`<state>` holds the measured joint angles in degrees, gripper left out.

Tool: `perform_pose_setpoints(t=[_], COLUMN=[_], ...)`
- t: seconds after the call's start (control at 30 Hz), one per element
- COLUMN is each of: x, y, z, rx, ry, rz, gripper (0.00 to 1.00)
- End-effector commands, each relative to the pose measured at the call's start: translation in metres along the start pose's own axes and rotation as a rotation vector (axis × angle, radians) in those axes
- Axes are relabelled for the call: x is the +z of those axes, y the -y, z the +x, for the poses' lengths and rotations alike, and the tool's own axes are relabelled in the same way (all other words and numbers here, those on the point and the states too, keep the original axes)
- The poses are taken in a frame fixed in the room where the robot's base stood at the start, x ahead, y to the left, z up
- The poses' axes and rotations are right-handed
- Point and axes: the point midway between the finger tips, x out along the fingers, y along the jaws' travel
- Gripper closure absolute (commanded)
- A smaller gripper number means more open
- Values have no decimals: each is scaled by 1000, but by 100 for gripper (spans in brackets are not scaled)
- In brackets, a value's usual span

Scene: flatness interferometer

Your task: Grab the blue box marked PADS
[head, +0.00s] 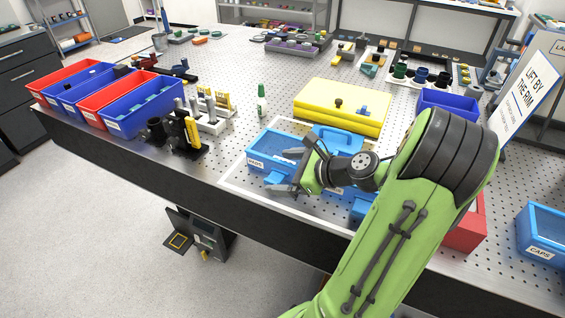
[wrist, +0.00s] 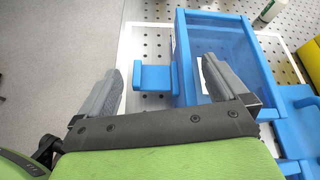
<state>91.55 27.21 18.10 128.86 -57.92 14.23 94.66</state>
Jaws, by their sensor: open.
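The blue box marked PADS (head: 262,144) is an open-topped bin on the white-framed area at the table's front edge. Its white label faces the front. A flat blue tab handle (wrist: 153,76) sticks out from its near wall. My gripper (head: 280,171) is open and empty at the front of the box, its fingers spread. In the wrist view the tab lies between my two fingers (wrist: 160,66), and the right finger overlaps the box wall (wrist: 182,55) in the picture. I cannot tell whether anything touches.
Another blue box (head: 333,138) stands close on the right, partly hidden by my arm. Behind are a yellow case (head: 342,106) and a green bottle (head: 261,104). Black and yellow tools (head: 187,130) stand left. A CAPS box (head: 541,236) is far right.

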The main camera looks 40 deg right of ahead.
Motion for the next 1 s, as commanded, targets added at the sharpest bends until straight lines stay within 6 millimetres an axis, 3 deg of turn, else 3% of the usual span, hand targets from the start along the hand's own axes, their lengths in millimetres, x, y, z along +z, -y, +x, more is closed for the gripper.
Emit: perform_pose_setpoints(t=[0.03, 0.13, 0.37, 0.77, 1.0], x=[-3, -2, 0, 0, 3], y=[-2, -1, 0, 0, 1], z=[13, 26, 28, 28, 26], rx=[4, 2, -2, -1, -1], ry=[2, 1, -1, -1, 0], rz=[-3, -2, 0, 0, -2], gripper=[0, 0, 0, 57, 57])
